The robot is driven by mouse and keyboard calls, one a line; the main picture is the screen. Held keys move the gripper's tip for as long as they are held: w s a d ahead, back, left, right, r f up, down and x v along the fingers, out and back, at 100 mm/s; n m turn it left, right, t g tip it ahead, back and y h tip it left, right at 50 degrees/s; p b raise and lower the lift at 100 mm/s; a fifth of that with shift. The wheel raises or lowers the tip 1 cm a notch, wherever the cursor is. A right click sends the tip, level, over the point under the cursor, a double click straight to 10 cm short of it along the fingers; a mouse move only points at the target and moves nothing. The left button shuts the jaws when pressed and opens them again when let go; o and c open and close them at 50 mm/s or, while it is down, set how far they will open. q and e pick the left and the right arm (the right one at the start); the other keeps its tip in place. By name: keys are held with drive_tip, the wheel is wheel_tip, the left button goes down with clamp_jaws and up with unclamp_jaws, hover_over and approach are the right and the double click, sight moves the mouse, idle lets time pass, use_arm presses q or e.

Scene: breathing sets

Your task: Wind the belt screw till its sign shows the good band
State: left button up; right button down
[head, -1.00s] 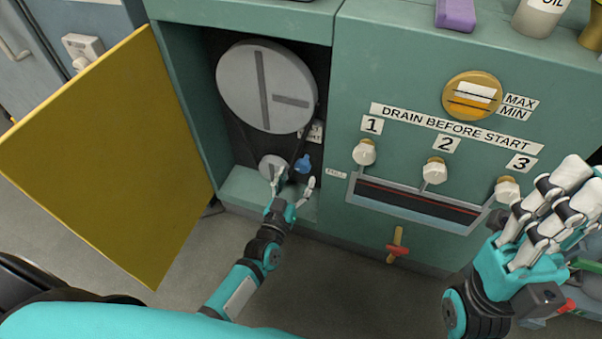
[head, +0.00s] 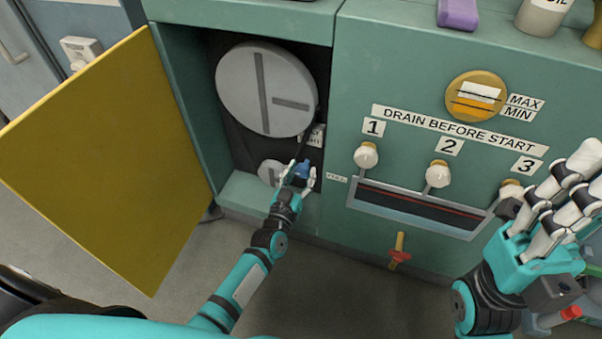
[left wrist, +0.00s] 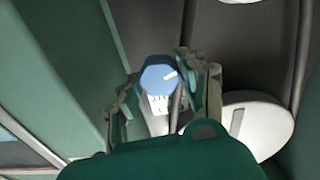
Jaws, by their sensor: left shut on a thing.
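The blue belt screw (head: 302,169) sits low inside the open cabinet, right of the small grey pulley (head: 269,172). My left gripper (head: 299,178) is at the screw with a finger on each side. In the left wrist view the blue knob (left wrist: 158,75) has a white line and sits between the fingertips, shut on it. A small white sign (head: 316,136) is above the screw; its marking is too small to read, and it shows partly behind the knob in the left wrist view (left wrist: 158,104). My right gripper (head: 565,205) is raised at the right, its fingers apart with nothing seen between them.
A large grey pulley (head: 266,88) is above the screw. The yellow door (head: 105,165) stands open at the left.

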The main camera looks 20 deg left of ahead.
use_arm(q)
drive_tip(key=shift+c, duration=1)
drive_tip(key=shift+n, duration=0.3)
drive_tip(key=n+p, duration=0.1)
drive_tip(key=n, duration=0.1)
drive_tip(key=shift+n, duration=0.4)
drive_tip(key=shift+a+n+p, duration=0.1)
drive_tip(key=shift+n+p, duration=0.3)
drive_tip(key=shift+n, duration=1.9)
drive_tip(key=o, duration=1.2)
